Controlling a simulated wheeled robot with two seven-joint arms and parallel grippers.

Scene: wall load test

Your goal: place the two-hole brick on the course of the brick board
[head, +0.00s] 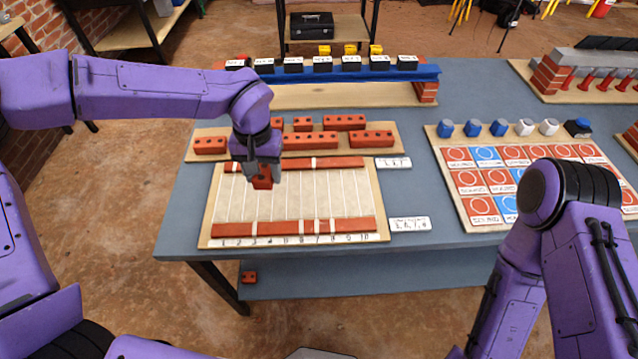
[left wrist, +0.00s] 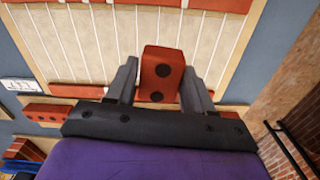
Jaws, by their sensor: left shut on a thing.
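My left gripper (head: 264,172) is shut on the two-hole brick (head: 262,183), a short red brick with dark holes. It holds the brick over the upper left part of the brick board (head: 350,195), near the far course (head: 335,162). In the left wrist view the brick (left wrist: 160,75) sits between the two grey fingers. I cannot tell whether it touches the board. The board is pale with white lines and numbers along its near edge. A near course (head: 275,228) of red bricks with pale joints runs above the numbers. My right gripper is out of view.
A wooden tray (head: 392,145) of loose red bricks lies behind the board. White cards (head: 408,224) lie to its right. A blue beam (head: 400,75) with black blocks stands at the back. A card board (head: 450,185) is at the right. A small brick (head: 249,277) lies on the lower shelf.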

